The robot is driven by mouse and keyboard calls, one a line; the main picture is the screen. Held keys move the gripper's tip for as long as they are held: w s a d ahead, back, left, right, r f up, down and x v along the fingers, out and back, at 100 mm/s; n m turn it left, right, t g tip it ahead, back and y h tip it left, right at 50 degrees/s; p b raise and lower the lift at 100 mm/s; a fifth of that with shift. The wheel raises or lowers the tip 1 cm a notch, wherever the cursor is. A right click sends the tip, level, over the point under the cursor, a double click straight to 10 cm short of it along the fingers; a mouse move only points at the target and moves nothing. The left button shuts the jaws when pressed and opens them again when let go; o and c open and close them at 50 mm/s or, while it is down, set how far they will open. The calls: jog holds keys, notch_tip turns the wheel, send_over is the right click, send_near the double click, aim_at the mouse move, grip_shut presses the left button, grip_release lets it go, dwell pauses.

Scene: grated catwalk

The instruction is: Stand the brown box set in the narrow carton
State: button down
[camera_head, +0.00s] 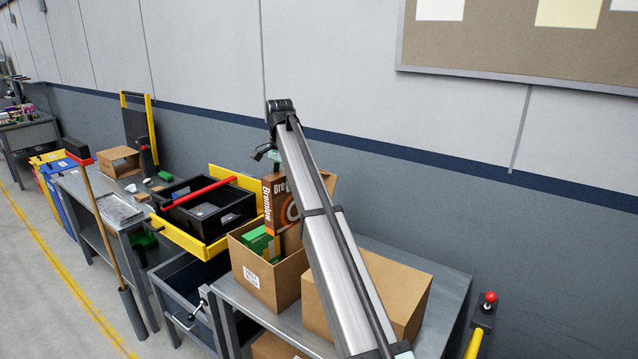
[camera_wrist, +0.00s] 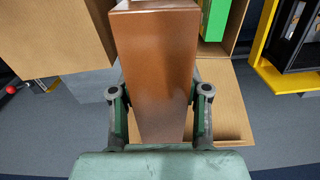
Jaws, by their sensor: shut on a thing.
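The brown box set (camera_head: 271,203), with "Bremlow" lettering on its side, is upright at the open carton (camera_head: 279,288) in the head view. Its lower part shows inside the carton's outline, beside a green item (camera_head: 258,241). I cannot tell whether it touches the carton floor. In the wrist view my gripper (camera_wrist: 160,96) is shut on the brown box set (camera_wrist: 155,65), one finger on each side. The carton (camera_wrist: 228,100) and the green item (camera_wrist: 215,18) show to its right. My arm hides part of the box set and carton in the head view.
A larger closed cardboard box (camera_head: 400,291) stands right of the carton on the grey table (camera_head: 448,290). A yellow frame (camera_head: 190,244) and black tray (camera_head: 205,204) with a red bar lie to the left. The wall is close behind.

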jog(key=shift+w+a, duration=0.15)
jog(key=shift+a, duration=0.5)
jog(key=shift+w+a+f, duration=0.1)
jog(key=shift+a+f, duration=0.1)
jog(key=shift+f, duration=0.05)
jog(key=shift+f+b, duration=1.05)
jog(key=shift+f, duration=1.15)
jog(key=shift+p, duration=0.35)
jog(key=shift+f, duration=0.15)
